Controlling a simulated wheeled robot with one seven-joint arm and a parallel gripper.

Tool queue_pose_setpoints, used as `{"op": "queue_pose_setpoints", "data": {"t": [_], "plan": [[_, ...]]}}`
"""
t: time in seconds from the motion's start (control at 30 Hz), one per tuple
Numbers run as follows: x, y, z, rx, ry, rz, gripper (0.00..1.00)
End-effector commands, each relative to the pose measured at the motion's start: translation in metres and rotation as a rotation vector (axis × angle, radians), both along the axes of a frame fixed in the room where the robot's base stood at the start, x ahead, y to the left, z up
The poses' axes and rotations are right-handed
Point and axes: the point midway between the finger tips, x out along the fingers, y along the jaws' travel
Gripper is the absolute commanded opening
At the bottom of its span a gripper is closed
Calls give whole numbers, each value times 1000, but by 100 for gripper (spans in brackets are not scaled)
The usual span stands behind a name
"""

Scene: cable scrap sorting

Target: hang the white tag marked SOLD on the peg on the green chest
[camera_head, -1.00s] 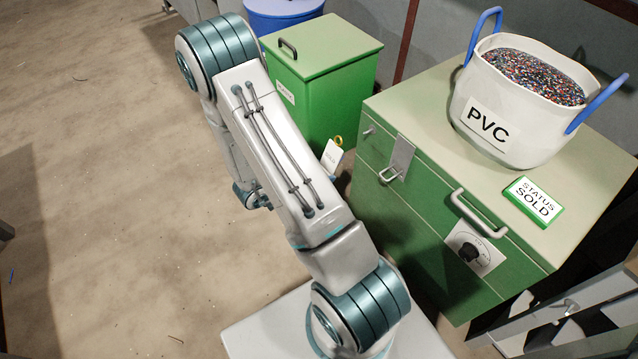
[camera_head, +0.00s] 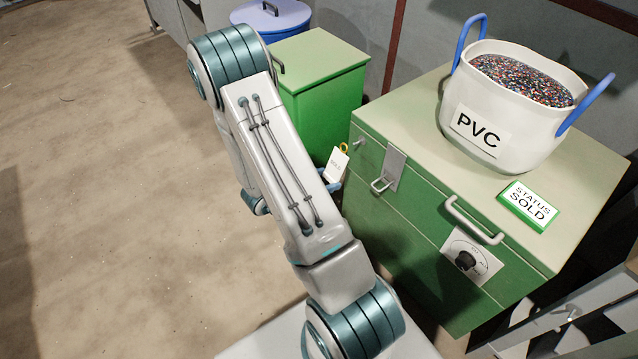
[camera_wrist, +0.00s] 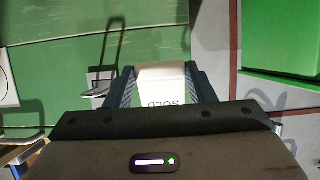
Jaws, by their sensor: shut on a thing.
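The white tag marked SOLD (camera_head: 337,165) has a yellow ring at its top and hangs just left of the green chest's front in the head view. My gripper (camera_wrist: 159,88) is shut on the tag, which shows between the fingers in the wrist view (camera_wrist: 160,78). In the head view my arm hides most of the gripper. The peg (camera_head: 359,143) sticks out near the upper left corner of the front of the green chest (camera_head: 420,220). The ring appears left of the peg and apart from it. The peg is not clear in the wrist view.
A PVC basket (camera_head: 520,105) and a STATUS SOLD sign (camera_head: 529,206) are on top. A smaller green bin (camera_head: 320,90) stands behind.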

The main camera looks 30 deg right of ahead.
Motion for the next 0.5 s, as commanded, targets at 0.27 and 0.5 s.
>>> {"op": "queue_pose_setpoints", "data": {"t": [0.27, 0.5], "plan": [[1, -18, -2, -1, -2, -3, 37], [2, -32, -3, -2, -2, -3, 37]]}}
